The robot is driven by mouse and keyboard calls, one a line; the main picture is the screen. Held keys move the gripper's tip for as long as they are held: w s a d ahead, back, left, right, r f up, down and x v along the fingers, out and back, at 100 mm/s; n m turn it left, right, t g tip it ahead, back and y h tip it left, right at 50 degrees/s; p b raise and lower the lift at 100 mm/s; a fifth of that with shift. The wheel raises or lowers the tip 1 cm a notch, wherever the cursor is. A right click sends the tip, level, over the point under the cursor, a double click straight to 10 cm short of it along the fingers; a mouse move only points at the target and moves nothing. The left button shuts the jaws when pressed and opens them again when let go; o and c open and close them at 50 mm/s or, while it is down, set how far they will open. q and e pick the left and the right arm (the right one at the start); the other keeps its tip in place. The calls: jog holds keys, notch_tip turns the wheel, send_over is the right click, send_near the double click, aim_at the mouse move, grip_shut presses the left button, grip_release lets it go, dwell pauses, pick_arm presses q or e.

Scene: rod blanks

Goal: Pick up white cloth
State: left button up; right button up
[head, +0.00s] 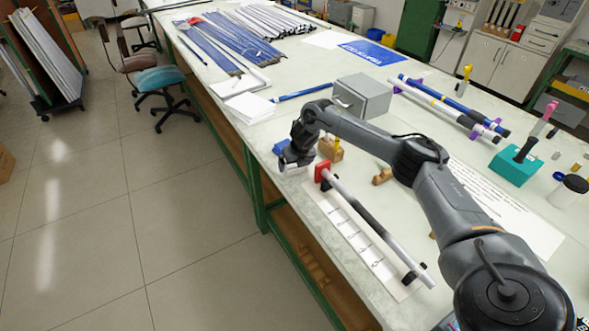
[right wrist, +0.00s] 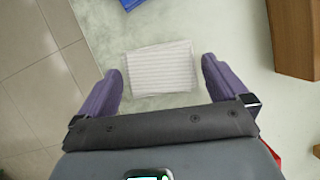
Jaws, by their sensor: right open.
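The white cloth (right wrist: 160,68) is a small, flat, faintly striped rectangle on the pale tabletop in the right wrist view. My right gripper (right wrist: 161,82) is open, with its two purple fingers apart on either side of the cloth's near part. Nothing is held between the fingers. In the head view my right gripper (head: 294,160) points down near the table's left edge, and the cloth is mostly hidden by it there. The exact height of the fingers above the cloth is hard to tell. My left gripper is in neither view.
A wooden block (head: 330,150) and a blue item (head: 280,147) stand close to the gripper. A red block (head: 322,171) holds one end of a rod (head: 372,222) nearby. A grey box (head: 362,97) stands behind. The table's edge is close on the left.

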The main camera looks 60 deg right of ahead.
jog(key=shift+w+d+f, duration=0.1)
jog(key=shift+f, duration=0.2)
jog(key=c, duration=0.7)
jog(key=shift+r, duration=0.1)
jog(key=shift+r, duration=0.2)
notch_tip(320, 180, up, 10)
jog(key=p, duration=0.3)
jog(key=shift+f, duration=0.25)
